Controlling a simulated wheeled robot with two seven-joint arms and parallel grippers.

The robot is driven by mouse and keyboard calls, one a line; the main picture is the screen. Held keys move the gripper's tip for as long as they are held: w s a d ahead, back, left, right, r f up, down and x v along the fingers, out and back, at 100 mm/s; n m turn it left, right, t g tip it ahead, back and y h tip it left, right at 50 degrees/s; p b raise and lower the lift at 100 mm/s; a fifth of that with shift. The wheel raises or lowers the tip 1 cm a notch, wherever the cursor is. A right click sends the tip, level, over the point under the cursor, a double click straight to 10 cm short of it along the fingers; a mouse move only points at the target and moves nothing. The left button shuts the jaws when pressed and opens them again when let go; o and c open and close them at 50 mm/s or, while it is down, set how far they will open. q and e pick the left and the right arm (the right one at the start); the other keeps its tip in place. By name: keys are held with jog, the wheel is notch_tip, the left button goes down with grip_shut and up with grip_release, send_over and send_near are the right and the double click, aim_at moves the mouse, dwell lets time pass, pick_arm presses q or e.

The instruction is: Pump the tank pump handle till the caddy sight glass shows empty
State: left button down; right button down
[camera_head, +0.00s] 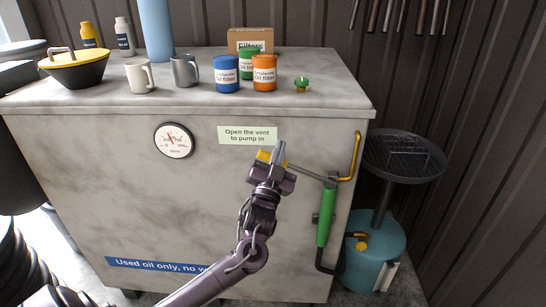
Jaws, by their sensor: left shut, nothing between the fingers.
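The tank (110,185) is a large grey-white cabinet with a round dial (174,140) on its front. A green pump (326,215) stands at its right front. The grey pump handle (312,175) runs left from the pump's top, and a yellow end (263,156) shows by my gripper. My left gripper (279,153) is shut and empty, in front of the handle's left part; I cannot tell whether they touch. The teal caddy (372,258) stands right of the tank under a dark pan. A pale strip (387,276) shows on it; no sight glass level is readable. My right gripper is out of view.
A yellow pipe (355,158) bends along the tank's right edge. The dark pan (404,156) sticks out at the right. Mugs, oil filters (226,75), a green-and-brass cap (301,85) and a lidded bowl (75,70) stand on the tank top.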

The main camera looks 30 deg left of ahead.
pick_arm(q)
jog(key=f, duration=0.1)
jog(key=a+f, duration=0.1)
jog(key=f, duration=0.1)
jog(key=shift+a+f, duration=0.35)
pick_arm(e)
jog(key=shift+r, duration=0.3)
pick_arm(q)
jog(key=shift+s, duration=0.1)
